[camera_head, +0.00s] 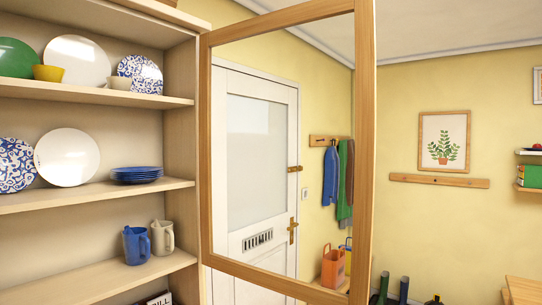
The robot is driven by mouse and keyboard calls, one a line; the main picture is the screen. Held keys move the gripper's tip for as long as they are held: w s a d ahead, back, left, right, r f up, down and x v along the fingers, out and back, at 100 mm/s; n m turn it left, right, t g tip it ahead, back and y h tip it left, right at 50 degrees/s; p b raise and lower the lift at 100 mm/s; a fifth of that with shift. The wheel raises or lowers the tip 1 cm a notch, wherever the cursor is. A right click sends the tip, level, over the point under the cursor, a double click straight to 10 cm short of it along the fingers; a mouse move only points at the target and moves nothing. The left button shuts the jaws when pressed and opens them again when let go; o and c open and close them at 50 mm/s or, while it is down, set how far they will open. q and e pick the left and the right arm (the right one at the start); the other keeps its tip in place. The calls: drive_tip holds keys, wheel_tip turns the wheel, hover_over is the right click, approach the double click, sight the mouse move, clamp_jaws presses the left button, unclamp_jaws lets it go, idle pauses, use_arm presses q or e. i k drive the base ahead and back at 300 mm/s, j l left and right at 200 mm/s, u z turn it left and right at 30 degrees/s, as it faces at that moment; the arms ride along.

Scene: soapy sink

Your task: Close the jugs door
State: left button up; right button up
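The jugs door is a wood-framed glass door (364,150) standing wide open. Its left edge meets the right side of the shelf cabinet (98,200), and its near edge swings out toward me at the middle of the view. A blue jug (136,246) and a grey-beige jug (162,238) stand upright side by side on a lower shelf, near the cabinet's right side. The shelves are uncovered. Neither of my grippers is in view.
The shelves also hold plates (67,157), blue stacked plates (136,174) and a yellow bowl (48,73). A white room door (253,165) and hanging coats (338,180) show through the glass. A wooden surface (524,290) stands at lower right.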

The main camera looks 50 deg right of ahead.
sight(365, 121)
drive_tip(key=k+l, duration=0.1)
drive_tip(key=l, duration=0.25)
drive_tip(key=k+l+u, duration=0.1)
drive_tip(key=l, duration=0.25)
drive_tip(key=k+l, duration=0.1)
drive_tip(key=l, duration=0.3)
drive_tip(key=k+l+u, duration=0.1)
drive_tip(key=l, duration=0.25)
drive_tip(key=k+l, duration=0.15)
drive_tip(key=l, duration=0.2)
drive_tip(key=k+l+u, duration=0.1)
drive_tip(key=l, duration=0.2)
drive_tip(key=i+l, duration=0.1)
drive_tip(key=l, duration=0.5)
drive_tip(key=i+l+u, duration=0.15)
drive_tip(key=l, duration=1.05)
drive_tip(key=i+u, duration=0.05)
